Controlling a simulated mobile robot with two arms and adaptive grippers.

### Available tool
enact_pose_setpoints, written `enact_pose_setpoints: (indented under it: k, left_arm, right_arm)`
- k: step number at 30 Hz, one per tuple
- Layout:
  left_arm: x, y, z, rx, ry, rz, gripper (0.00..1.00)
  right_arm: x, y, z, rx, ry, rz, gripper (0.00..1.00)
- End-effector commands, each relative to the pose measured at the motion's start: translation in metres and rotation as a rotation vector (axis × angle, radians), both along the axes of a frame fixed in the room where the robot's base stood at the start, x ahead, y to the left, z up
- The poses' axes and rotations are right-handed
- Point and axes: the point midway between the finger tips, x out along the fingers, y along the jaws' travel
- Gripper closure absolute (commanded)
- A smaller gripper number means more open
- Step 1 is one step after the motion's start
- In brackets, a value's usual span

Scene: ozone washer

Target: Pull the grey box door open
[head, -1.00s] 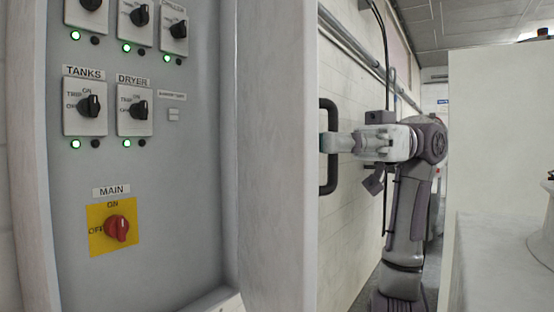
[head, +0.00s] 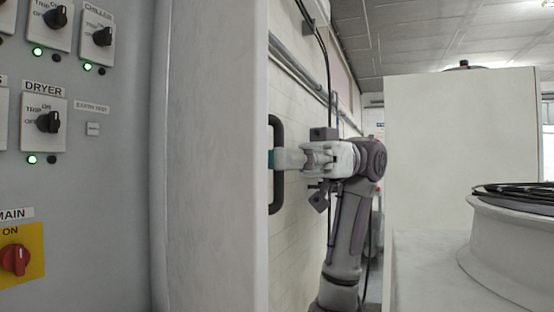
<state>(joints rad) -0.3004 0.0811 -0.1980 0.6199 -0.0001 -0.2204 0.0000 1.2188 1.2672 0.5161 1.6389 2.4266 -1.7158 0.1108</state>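The grey box (head: 110,190) fills the left side, with its inner panel of switches in plain view. Its door (head: 215,150) stands swung open, its inner face and edge towards me. A black upright bar handle (head: 277,195) sticks out on the far side of the door, to the right. My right gripper (head: 279,158) is at the middle of the handle. Its fingers lie across the bar and look shut on it; the far finger is hidden. My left gripper is not in view.
A white wall with pipes (head: 300,70) runs behind my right arm. A tall pale block (head: 455,150) stands to the right. A round white drum with black coils on top (head: 510,245) is at the lower right.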

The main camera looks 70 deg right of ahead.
Motion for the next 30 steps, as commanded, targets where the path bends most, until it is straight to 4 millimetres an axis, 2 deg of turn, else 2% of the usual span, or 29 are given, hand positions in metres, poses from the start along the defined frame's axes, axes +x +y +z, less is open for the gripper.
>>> enact_pose_setpoints:
  k: [10, 24, 30]
  left_arm:
    - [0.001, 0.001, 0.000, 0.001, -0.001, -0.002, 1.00]
    - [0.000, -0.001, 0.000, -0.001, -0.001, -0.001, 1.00]
    - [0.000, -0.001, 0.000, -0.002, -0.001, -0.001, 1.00]
  right_arm:
    - [-0.003, -0.005, 0.000, 0.001, 0.000, 0.000, 0.61]
    - [-0.030, -0.063, 0.000, 0.002, 0.001, -0.002, 0.61]
    - [-0.035, -0.072, 0.000, 0.000, -0.001, -0.001, 0.61]
